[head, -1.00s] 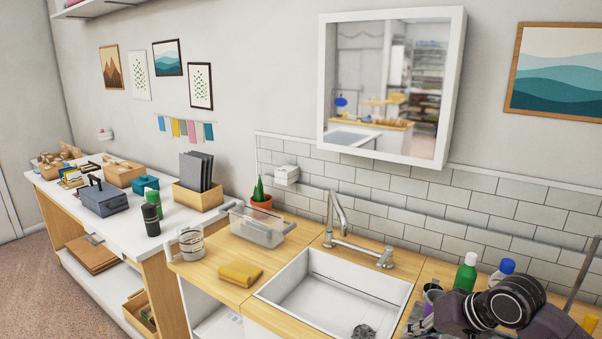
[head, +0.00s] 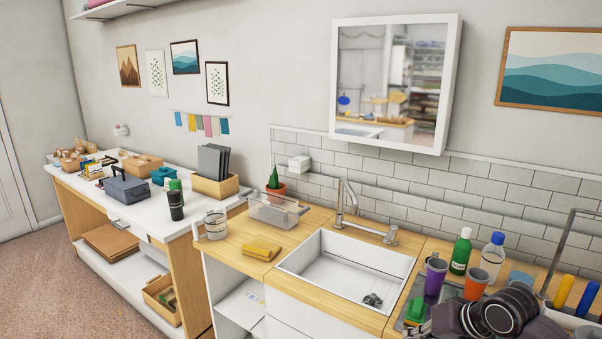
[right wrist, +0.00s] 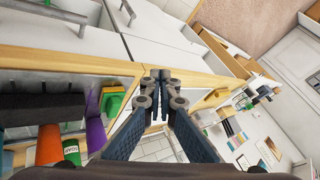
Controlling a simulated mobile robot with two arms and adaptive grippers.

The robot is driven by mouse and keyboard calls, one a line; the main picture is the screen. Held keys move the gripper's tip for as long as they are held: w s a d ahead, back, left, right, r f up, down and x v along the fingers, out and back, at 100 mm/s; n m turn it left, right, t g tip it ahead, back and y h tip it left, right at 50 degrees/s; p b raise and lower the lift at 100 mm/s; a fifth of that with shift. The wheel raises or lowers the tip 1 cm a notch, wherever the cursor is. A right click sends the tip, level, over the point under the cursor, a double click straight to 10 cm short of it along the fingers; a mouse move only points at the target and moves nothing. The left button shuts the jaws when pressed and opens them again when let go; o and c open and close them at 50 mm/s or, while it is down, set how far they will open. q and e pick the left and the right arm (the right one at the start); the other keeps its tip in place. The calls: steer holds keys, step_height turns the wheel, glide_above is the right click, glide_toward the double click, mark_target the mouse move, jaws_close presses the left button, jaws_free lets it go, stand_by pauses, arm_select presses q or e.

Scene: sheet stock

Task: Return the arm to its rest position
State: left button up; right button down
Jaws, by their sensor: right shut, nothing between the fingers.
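My right arm (head: 505,310) shows as a dark jointed link at the bottom right of the head view, in front of the wooden counter (head: 320,218). Its fingers are out of that view. In the right wrist view my right gripper (right wrist: 160,76) has its two dark fingers together, with nothing between them. Behind the fingertips are the counter's wooden edge and white cabinet fronts. My left gripper and arm are in neither view.
Close to my right arm stand a purple cup (head: 435,276), an orange cup (head: 476,284), a green bottle (head: 461,252) and a white bottle with a blue cap (head: 490,258). The white sink (head: 325,272) holds a small dark item. A yellow cloth (head: 262,250) lies left of it.

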steer(key=s+d+f+h+b, duration=0.1)
steer(key=d+f, duration=0.2)
steer(key=f, duration=1.1)
steer(key=s+d+f+h+b, duration=0.1)
steer(key=s+d+f+h, duration=0.15)
steer(key=f, duration=1.15)
steer(key=s+d+f+g+b, duration=0.1)
steer(key=s+f, duration=0.5)
steer(key=f, duration=0.5)
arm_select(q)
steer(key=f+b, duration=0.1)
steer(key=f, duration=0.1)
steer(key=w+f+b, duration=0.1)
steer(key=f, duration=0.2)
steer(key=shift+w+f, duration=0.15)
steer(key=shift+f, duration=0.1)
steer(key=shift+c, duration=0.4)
arm_select(e)
steer(key=s+a+f+n+g, duration=0.1)
steer(key=s+f, duration=0.6)
steer(key=s, duration=0.7)
steer(key=s+a+f+n+g, duration=0.2)
steer(key=s+a+f, duration=0.2)
steer(key=s+f, duration=0.4)
steer(key=s+a+f+n+g, duration=0.1)
steer(key=s+a+f, duration=0.2)
steer(key=s, duration=1.7)
step_height(320, 180, down, 5)
steer(key=shift+r+h, duration=0.2)
steer(key=shift+h, duration=0.15)
